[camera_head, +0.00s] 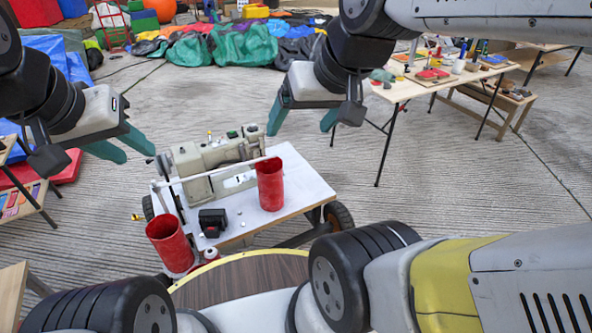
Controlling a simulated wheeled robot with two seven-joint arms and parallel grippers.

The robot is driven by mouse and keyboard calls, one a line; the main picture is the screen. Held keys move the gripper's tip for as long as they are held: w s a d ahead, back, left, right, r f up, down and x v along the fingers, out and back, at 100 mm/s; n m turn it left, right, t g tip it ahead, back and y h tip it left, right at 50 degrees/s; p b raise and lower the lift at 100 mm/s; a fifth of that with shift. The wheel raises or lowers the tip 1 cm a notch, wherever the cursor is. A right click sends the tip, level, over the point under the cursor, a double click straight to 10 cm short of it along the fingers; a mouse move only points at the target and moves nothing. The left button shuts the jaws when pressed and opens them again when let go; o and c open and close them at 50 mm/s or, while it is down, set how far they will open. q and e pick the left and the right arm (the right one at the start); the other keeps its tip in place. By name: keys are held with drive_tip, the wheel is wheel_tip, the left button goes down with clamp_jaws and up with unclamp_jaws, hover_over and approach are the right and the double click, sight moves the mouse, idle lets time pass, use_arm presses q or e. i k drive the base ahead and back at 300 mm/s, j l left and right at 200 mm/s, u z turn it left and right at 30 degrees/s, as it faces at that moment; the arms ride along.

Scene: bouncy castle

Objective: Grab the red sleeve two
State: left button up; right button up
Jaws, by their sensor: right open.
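Two red sleeves show in the head view; I cannot tell which is number two. One red sleeve (270,187) stands upright on the white top of the sewing cart (303,187), right of the sewing machine (212,160). The other red sleeve (169,245) is at the cart's front left corner, slightly tilted, its open top showing; its base is partly hidden. My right gripper (299,131) is open and empty, above and behind the first sleeve. My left gripper (138,155) is up and left of the machine, its fingers apart and empty.
A small black box (212,222) lies on the cart between the sleeves. A pale rod (215,172) crosses in front of the machine. A work table (410,88) with tools stands at right back. Colourful fabric piles (235,45) lie behind.

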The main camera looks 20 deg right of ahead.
sight(269, 175)
drive_tip(key=z, duration=0.35)
drive_tip(key=i+l+u, duration=0.3)
drive_tip(key=l, duration=0.35)
drive_tip(key=i+l+u, duration=0.15)
drive_tip(key=i+l, duration=0.15)
drive_tip(key=i, duration=0.35)
